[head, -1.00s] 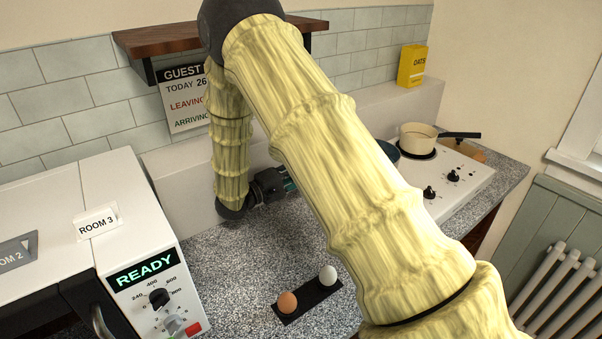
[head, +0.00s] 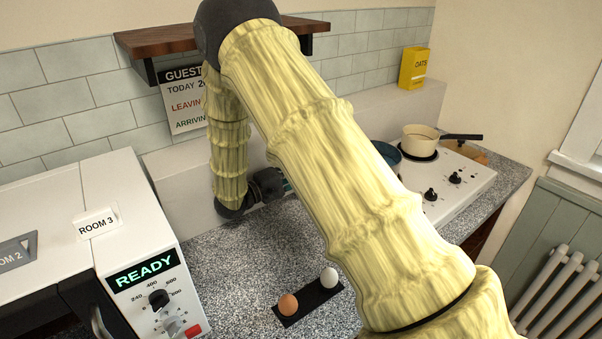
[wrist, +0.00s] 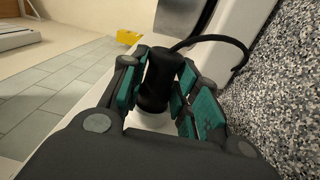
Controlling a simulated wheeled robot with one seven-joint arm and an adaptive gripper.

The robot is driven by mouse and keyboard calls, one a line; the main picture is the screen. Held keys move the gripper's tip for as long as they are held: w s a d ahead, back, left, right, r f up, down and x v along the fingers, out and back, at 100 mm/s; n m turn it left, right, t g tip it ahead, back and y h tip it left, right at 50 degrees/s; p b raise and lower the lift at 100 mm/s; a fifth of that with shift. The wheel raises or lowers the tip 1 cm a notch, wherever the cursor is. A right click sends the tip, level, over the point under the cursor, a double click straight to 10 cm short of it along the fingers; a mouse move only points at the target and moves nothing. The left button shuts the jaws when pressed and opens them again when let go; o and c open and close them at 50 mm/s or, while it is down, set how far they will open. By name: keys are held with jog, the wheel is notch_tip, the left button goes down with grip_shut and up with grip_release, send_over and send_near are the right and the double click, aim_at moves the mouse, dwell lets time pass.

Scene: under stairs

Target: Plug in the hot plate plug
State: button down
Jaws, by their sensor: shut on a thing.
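My gripper (head: 284,187) is low by the white ledge behind the counter, largely hidden by my arm in the head view. In the wrist view, its teal-padded fingers (wrist: 162,84) are shut on a black plug (wrist: 157,80). A black cord (wrist: 214,38) arcs off to the right from near the plug. The hot plate (head: 462,178) is a white hob at the right of the counter, partly hidden by my arm.
A brown egg (head: 288,304) and a white egg (head: 329,277) rest on a black tray (head: 311,299). A white appliance reading READY (head: 142,270) stands left. A wooden shelf (head: 160,39) hangs above.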

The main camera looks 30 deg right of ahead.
jog(key=shift+w, duration=0.5)
jog(key=shift+w+r, duration=0.15)
dwell(0.3)
jog(key=shift+s+b, duration=0.25)
jog(key=shift+b, duration=0.1)
jog(key=shift+s, duration=0.75)
jog(key=shift+s+b, duration=0.2)
jog(key=shift+b, duration=0.65)
dwell(0.7)
jog(key=shift+w+f+b, duration=0.2)
jog(key=shift+w+b, duration=0.25)
jog(key=shift+w, duration=0.6)
dwell(0.4)
jog(key=shift+w+r, duration=0.15)
jog(key=shift+r, duration=0.05)
dwell(0.3)
